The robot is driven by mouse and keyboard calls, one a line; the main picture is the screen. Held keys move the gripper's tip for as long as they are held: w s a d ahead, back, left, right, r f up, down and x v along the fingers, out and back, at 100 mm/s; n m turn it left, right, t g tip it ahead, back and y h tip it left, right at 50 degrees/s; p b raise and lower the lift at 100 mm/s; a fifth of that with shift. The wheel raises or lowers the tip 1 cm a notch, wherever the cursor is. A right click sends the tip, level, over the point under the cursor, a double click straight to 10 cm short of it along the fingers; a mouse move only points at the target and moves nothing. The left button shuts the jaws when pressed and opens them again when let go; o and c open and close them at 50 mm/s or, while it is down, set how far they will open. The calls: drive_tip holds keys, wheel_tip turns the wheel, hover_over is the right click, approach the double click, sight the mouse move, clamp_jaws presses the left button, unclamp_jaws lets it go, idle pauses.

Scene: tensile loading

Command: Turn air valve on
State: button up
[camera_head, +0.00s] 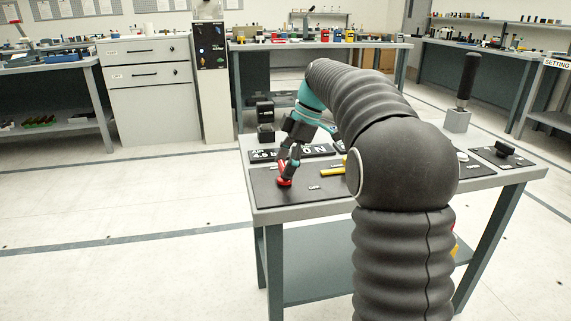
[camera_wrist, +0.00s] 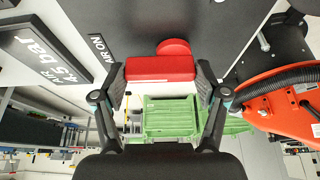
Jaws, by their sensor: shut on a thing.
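The red air valve (camera_head: 284,182) sits on a black panel (camera_head: 265,196) at the left part of the table. In the wrist view its bar-shaped red handle (camera_wrist: 160,68) lies across the picture, with its round red base (camera_wrist: 174,46) just above. My gripper (camera_head: 287,172) is shut on the handle, one finger at each end of it in the wrist view (camera_wrist: 160,78). An "AIR ON" label (camera_wrist: 101,48) is left of the handle. A small "OFF" label (camera_head: 314,187) is right of the valve in the head view.
A black display reading "AIR 4.5 bar" (camera_wrist: 42,55) stands beside the panel. A yellow handle (camera_head: 332,170) is right of the valve. My arm hides the table's middle. An orange device with a black hose (camera_wrist: 285,95) and green crates (camera_wrist: 171,118) show in the wrist view.

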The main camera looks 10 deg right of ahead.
idle(0.5)
drive_tip(key=o, duration=1.2)
drive_tip(key=shift+c, duration=0.2)
drive_tip(key=v, duration=1.2)
drive_tip(key=shift+a, duration=0.1)
